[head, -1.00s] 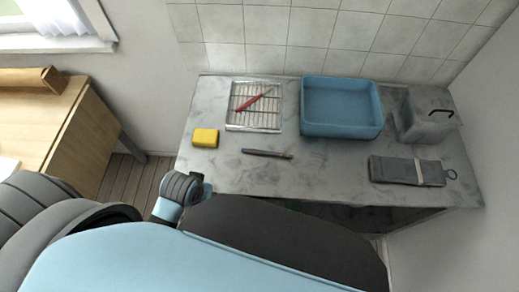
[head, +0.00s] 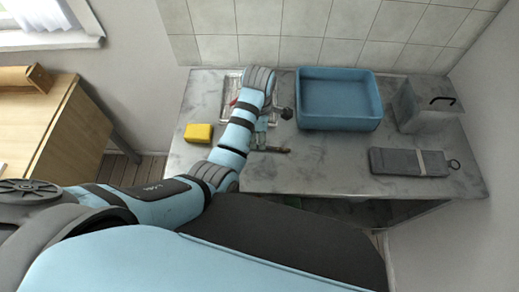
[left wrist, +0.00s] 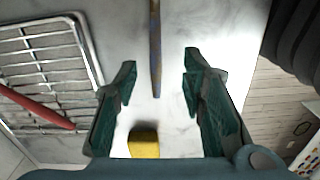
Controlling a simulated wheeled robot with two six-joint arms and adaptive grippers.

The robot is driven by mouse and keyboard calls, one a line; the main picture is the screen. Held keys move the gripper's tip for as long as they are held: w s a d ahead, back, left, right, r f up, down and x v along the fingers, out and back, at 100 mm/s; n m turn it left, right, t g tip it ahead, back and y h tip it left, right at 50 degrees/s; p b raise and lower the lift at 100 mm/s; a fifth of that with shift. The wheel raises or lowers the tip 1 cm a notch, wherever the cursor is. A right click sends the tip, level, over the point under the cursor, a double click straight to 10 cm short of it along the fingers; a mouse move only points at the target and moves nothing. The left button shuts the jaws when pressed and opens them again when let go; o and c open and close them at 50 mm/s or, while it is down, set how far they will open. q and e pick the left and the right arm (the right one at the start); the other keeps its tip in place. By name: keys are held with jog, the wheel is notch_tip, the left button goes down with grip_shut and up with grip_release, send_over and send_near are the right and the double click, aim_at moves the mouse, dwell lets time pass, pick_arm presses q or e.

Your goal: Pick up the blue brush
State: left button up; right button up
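The blue brush (head: 277,150) lies on the grey stone counter in front of the wire rack, partly hidden by my left arm in the head view. In the left wrist view the brush (left wrist: 155,45) is a thin, worn blue-brown stick. Its lower end reaches between the fingertips of my left gripper (left wrist: 159,70), with a gap to each finger. My left gripper (head: 261,141) is open and empty over the brush in the head view, small and partly hidden there. My right gripper is not in view.
A yellow block (head: 198,133) lies left of the arm. A wire rack (left wrist: 45,60) holds a red stick (left wrist: 38,113). A blue basin (head: 340,124) stands right, then a grey box (head: 425,112) and a grey pouch (head: 395,163). The counter (head: 325,165) is bare in front of the basin.

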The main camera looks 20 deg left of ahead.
pick_arm(q)
jog(key=f, duration=0.4)
jog(key=f+b, duration=0.1)
jog(key=f, duration=0.1)
jog(key=shift+w, duration=0.25)
jog(key=shift+r, duration=0.1)
grip_shut()
